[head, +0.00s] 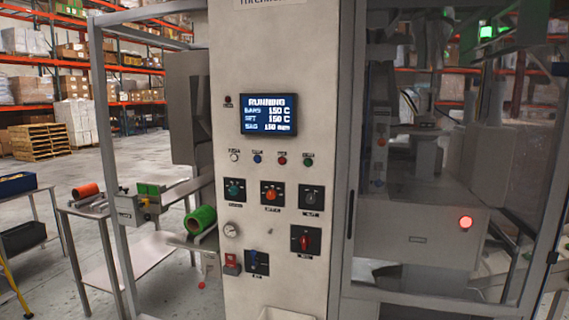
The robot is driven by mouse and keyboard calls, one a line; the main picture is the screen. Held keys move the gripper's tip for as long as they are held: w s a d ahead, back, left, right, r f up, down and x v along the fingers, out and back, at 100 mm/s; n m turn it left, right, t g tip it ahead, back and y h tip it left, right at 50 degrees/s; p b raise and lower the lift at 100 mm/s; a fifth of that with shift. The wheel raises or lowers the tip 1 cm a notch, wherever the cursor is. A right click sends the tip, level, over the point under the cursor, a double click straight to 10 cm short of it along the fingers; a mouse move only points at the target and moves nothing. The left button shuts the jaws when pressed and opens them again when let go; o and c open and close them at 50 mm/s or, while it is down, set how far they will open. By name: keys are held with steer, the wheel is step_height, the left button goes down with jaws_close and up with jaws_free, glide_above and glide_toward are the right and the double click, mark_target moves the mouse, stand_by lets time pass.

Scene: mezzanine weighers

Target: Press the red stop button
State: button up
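A pale control panel (270,80) stands upright in the middle of the head view. A row of small round controls or lamps crosses it below the screen, one of them red (282,160). Lower down are a red rotary handle (304,241) on a black plate and a red switch or button (231,262). A round red light or button (465,222) glows on the grey machine body behind the clear panel at right. The labels are too small to read, so I cannot tell which red one is the stop button. My gripper is not in view.
The lit screen (268,114) reads RUNNING. A metal-framed clear enclosure fills the right. Steel tables (112,285) with red and green rolls stand at left. Open floor and pallet racks lie behind.

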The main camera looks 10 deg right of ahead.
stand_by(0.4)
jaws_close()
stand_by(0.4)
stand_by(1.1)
